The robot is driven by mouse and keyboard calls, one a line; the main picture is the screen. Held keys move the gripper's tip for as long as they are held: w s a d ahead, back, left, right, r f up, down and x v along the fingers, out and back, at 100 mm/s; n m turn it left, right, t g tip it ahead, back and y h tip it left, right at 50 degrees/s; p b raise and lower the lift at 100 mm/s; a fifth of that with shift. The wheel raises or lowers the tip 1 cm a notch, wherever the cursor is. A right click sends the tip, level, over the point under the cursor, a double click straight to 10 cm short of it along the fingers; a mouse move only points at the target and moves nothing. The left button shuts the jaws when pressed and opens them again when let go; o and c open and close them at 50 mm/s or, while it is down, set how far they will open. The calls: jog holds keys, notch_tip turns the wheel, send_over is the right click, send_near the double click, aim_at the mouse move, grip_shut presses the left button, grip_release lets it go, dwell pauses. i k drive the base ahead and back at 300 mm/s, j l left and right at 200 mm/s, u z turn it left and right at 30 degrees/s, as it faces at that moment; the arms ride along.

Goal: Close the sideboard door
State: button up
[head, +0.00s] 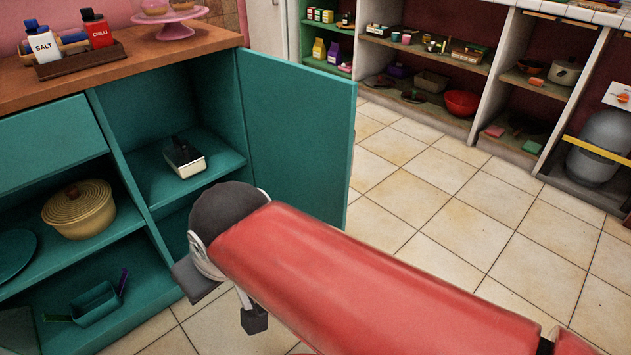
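The sideboard (125,65) is teal with a brown wooden top, at the left of the head view. Its door (297,125) stands wide open, hinged at the right side of the open compartment and swung out to the right. My red arm reaches in from the lower right, and its dark end is in front of the door's lower left part. My gripper (225,300) shows only in part, as grey pieces below the arm's end, low in front of the sideboard. Its fingers are mostly hidden, and I cannot tell whether it touches the door.
A metal tin (184,158) sits on the shelf inside the open compartment. A yellow lidded pot (79,209) and a teal caddy (95,304) stand on the left shelves. Open shelves (425,95) line the back. The tiled floor (455,215) right of the door is clear.

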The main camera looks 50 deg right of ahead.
aim_at(301, 120)
jog(key=k+l+u, duration=0.15)
jog(key=l, duration=0.3)
jog(key=k+l+u, duration=0.15)
jog(key=l, duration=0.25)
jog(key=k+l+u, duration=0.15)
jog(key=k+l, duration=0.15)
jog(key=l+u, duration=0.4)
jog(key=l, duration=1.6)
jog(key=k, duration=0.3)
jog(key=k+u, duration=0.2)
jog(key=k+l, duration=0.05)
jog(key=k, duration=0.05)
